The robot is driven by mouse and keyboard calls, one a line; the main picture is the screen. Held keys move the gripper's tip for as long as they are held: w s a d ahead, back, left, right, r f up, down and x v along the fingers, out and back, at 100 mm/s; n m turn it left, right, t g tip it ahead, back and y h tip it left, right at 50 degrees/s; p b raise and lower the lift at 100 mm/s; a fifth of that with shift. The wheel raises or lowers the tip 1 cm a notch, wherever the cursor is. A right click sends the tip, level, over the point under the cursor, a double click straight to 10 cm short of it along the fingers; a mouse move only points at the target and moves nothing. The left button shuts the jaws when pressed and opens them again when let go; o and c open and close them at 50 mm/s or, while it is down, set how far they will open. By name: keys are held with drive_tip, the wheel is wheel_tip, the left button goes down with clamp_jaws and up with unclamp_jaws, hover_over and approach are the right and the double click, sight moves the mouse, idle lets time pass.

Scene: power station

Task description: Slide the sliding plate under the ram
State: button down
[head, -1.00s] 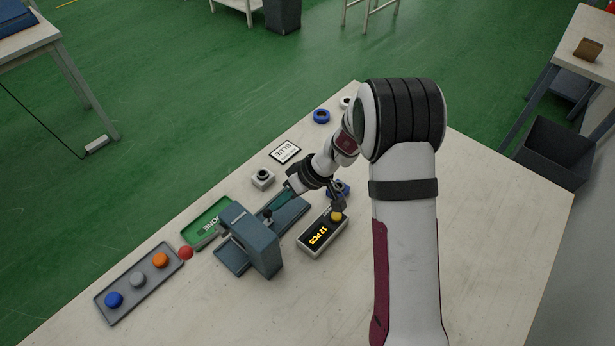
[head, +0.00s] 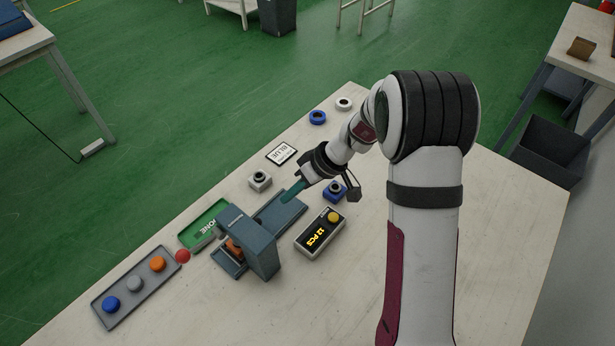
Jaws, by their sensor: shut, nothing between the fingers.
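The blue-grey press (head: 262,250) stands on the near part of the table, with a long flat base running through it to the upper right. The ram is mostly hidden by the press body. An orange part (head: 234,246) shows in the press opening, at the sliding plate's place; the plate's own outline is hard to tell from the base. The base's upper-right stretch (head: 272,216) looks bare.
A tray (head: 128,313) with blue, grey and orange caps lies further left. A counter box (head: 319,235) stands right, beside a blue part holder (head: 335,191).

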drive_tip(key=v, duration=0.6)
drive_tip(key=shift+d+r, duration=0.15)
drive_tip(key=shift+r, duration=0.1)
drive_tip(key=s+r+m+g+h, duration=0.1)
drive_tip(key=s+r+m, duration=0.25)
drive_tip(key=s, duration=0.45)
drive_tip(key=s+r+m+h, duration=0.1)
drive_tip(key=s+r+m, duration=0.2)
drive_tip(key=s+r, duration=0.35)
drive_tip(key=s+d+f+m+h, duration=0.2)
drive_tip(key=s+m, duration=0.5)
drive_tip(key=s, duration=0.6)
drive_tip(key=shift+s+d+h, duration=0.35)
drive_tip(key=shift+h, duration=0.15)
drive_tip(key=shift+w, duration=0.1)
